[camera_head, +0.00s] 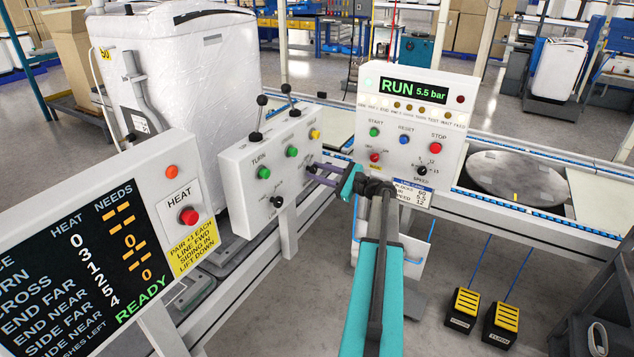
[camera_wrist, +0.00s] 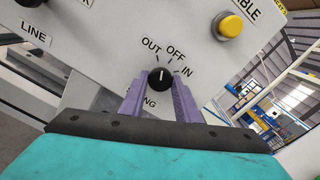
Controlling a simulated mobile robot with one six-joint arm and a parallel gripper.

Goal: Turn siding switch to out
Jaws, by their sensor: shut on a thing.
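The siding switch is a small black knob (camera_wrist: 160,78) on a white panel, with OUT, OFF and IN printed around it in the wrist view. Its white pointer mark points up in the picture, around OUT and OFF; the exact setting is hard to tell. The purple fingers of my gripper (camera_wrist: 158,93) stand on both sides of the knob and are shut on it. In the head view my gripper (camera_head: 317,172) reaches the right end of the white control box (camera_head: 240,157), and the knob is mostly hidden there.
The box also carries green buttons (camera_head: 264,173), a yellow button (camera_wrist: 230,26), a lower black knob (camera_head: 278,201) and two black levers (camera_head: 259,118). A RUN panel (camera_head: 416,130) stands close on the right. A HEAT display board (camera_head: 85,260) stands at the left.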

